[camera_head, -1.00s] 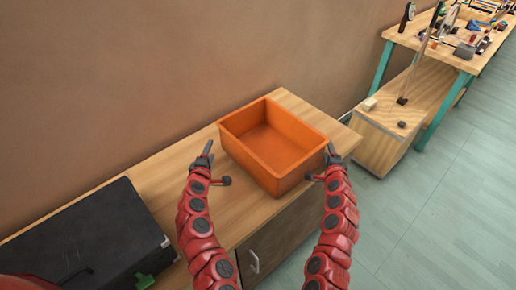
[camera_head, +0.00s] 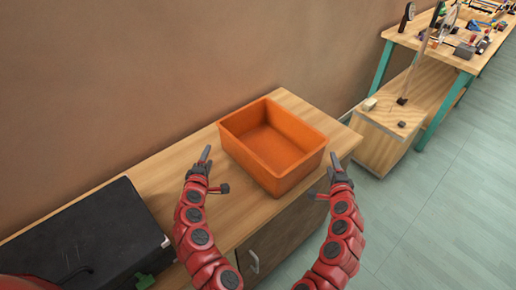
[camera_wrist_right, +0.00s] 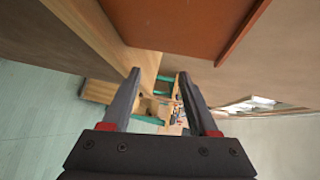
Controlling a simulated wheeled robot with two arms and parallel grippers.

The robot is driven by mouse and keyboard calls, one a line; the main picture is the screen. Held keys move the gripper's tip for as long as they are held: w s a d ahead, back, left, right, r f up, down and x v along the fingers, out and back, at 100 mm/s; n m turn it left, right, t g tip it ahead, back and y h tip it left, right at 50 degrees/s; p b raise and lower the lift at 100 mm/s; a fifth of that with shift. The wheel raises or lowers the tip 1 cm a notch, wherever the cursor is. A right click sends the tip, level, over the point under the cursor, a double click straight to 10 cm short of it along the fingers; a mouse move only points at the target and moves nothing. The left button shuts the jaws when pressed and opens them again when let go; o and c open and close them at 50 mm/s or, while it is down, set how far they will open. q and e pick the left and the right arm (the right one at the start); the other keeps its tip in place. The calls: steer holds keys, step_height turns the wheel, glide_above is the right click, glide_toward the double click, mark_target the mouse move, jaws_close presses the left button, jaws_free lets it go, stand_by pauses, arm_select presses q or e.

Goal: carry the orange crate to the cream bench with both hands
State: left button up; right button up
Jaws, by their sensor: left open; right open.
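The orange crate (camera_head: 272,146) is an empty open box standing on a wooden cabinet top (camera_head: 180,172) in the head view. My left gripper (camera_head: 214,172) is open beside the crate's left side, a little apart from it. My right gripper (camera_head: 325,178) is open just off the crate's right front corner, with a small gap. In the right wrist view the crate's orange wall (camera_wrist_right: 185,22) fills the top, and my open right fingers (camera_wrist_right: 165,95) have nothing between them. I cannot tell which surface is the cream bench.
A black case (camera_head: 85,245) lies at the left. At the upper right, a workbench with teal legs (camera_head: 383,63) holds many small items. A low wooden box (camera_head: 378,150) with small blocks stands before it. Pale green floor (camera_head: 440,200) is clear at the right.

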steer(key=shift+v, duration=1.85)
steer(key=shift+d, duration=0.1)
